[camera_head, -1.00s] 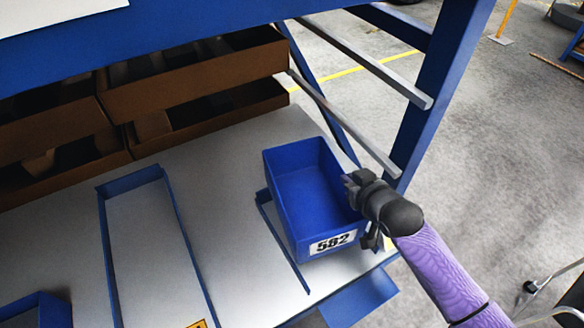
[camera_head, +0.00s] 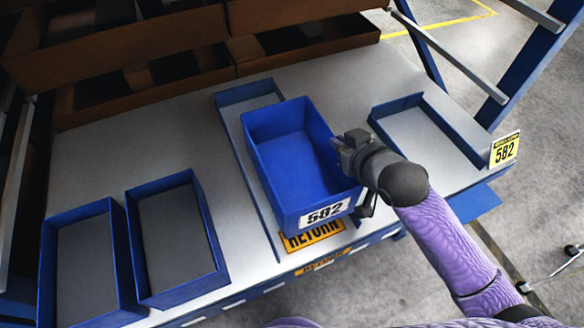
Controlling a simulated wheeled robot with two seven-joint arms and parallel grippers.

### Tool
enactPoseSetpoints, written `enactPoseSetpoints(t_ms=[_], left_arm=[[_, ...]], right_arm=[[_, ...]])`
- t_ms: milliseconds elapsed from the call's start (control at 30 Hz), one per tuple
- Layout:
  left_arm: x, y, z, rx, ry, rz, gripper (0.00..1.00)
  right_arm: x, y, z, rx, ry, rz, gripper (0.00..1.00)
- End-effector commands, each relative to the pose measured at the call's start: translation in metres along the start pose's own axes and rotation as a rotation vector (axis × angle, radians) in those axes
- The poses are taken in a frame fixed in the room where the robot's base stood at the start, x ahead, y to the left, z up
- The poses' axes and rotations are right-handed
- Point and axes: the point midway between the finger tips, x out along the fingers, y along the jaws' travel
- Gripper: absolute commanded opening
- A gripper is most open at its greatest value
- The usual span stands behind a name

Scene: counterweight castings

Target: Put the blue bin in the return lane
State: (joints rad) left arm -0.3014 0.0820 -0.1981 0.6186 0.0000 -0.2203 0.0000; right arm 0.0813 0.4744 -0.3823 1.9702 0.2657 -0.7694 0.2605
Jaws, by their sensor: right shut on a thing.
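The blue bin (camera_head: 292,150) with a white 582 label (camera_head: 325,213) is empty and upright, over the return lane (camera_head: 240,118). The lane has low blue rails, and its left rail and back end show. The bin hides most of its right side. I cannot tell whether the bin's base touches the lane floor. The yellow RETURN sign (camera_head: 315,238) is at the lane's front, partly covered by the bin. My right gripper (camera_head: 346,152) is shut on the bin's right wall near the rim. My left gripper is not in view.
Two other blue bins (camera_head: 177,240) (camera_head: 82,265) stand to the left on the grey shelf (camera_head: 110,160). An empty railed lane (camera_head: 425,135) with a yellow 582 sign (camera_head: 505,149) is to the right. Brown boxes (camera_head: 120,50) line the back.

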Motion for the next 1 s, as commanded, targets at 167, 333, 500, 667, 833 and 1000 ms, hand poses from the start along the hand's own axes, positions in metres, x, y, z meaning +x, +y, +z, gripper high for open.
enactPoseSetpoints(t_ms=[167,333,500,667,833,1000], left_arm=[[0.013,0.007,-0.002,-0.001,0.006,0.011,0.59],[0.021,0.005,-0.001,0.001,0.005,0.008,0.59],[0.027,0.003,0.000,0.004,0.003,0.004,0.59],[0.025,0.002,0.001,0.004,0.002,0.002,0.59],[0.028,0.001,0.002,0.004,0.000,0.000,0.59],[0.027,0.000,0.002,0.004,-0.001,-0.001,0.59]], right_arm=[[0.021,0.000,0.040,0.002,-0.006,0.000,0.00],[0.037,0.001,0.069,0.002,-0.005,0.000,0.00],[0.047,0.002,0.088,0.001,-0.002,0.000,0.00],[0.047,0.002,0.087,0.000,-0.001,0.000,0.00],[0.049,0.002,0.090,0.000,-0.001,0.000,0.00],[0.048,0.002,0.090,0.000,-0.002,0.000,0.41]])
